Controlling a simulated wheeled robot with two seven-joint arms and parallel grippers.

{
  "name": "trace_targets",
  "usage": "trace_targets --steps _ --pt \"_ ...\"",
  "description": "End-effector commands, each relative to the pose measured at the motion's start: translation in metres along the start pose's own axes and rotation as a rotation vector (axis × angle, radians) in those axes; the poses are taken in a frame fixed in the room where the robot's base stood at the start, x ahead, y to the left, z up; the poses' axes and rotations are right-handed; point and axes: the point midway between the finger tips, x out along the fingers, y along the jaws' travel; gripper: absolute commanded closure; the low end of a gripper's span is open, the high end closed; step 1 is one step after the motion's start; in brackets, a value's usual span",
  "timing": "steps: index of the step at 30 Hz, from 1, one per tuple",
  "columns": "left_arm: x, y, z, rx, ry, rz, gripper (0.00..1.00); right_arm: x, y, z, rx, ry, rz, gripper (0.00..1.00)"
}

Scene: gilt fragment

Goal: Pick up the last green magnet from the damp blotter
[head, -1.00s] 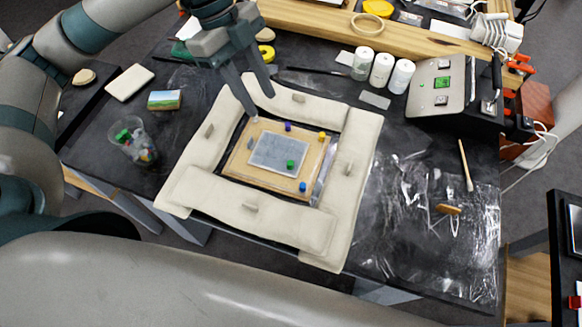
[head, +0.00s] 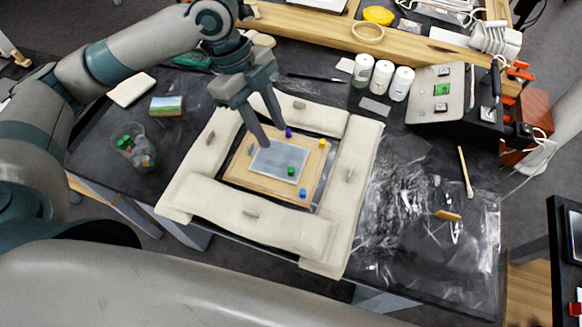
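A green magnet (head: 291,171) sits near the lower right corner of the grey blotter (head: 268,163). The blotter lies on a wooden board (head: 237,171) framed by cream padded cushions (head: 250,229). A purple magnet (head: 288,132), a yellow magnet (head: 322,143) and a blue magnet (head: 303,193) sit on the board around the blotter. My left gripper (head: 274,136) points down over the blotter's upper edge, its two fingers spread apart and empty, up and left of the green magnet. My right gripper is not in view.
A clear cup (head: 133,147) with coloured pieces stands on the left. A small landscape picture (head: 166,105) and a pale block (head: 131,88) lie behind it. White bottles (head: 381,77) and a control box (head: 436,95) stand at the back right.

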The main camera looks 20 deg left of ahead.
Motion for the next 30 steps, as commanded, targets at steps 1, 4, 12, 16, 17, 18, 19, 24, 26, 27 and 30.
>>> trace_targets --steps 1,4,12,16,17,18,19,24,26,27,30 --pt "0.008 0.001 -0.002 -0.001 0.003 0.005 0.66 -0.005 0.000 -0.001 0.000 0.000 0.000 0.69" --pt "0.026 0.001 -0.002 -0.002 0.002 0.004 0.66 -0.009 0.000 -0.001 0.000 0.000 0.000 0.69" --pt "0.060 0.000 -0.001 0.000 0.002 0.001 0.66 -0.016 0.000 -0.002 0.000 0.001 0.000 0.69" --pt "0.064 0.000 -0.001 0.000 0.001 0.000 0.66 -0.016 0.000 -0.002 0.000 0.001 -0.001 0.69" --pt "0.064 0.000 -0.001 0.000 0.001 0.000 0.66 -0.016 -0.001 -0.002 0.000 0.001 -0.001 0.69" --pt "0.064 0.000 -0.001 0.000 0.001 0.000 0.66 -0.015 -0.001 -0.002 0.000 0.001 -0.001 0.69" --pt "0.064 0.000 -0.001 0.000 0.001 0.000 0.66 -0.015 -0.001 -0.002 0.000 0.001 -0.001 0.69" --pt "0.064 0.000 -0.001 0.000 0.001 0.000 0.66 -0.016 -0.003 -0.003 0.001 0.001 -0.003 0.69" --pt "0.065 0.000 -0.001 -0.001 0.001 0.001 0.66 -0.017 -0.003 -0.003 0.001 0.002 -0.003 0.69" --pt "0.067 0.001 -0.001 -0.001 0.001 0.001 0.66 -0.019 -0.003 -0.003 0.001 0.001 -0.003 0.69" --pt "0.074 0.002 -0.003 -0.002 0.002 0.003 0.66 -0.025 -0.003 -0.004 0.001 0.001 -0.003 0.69"
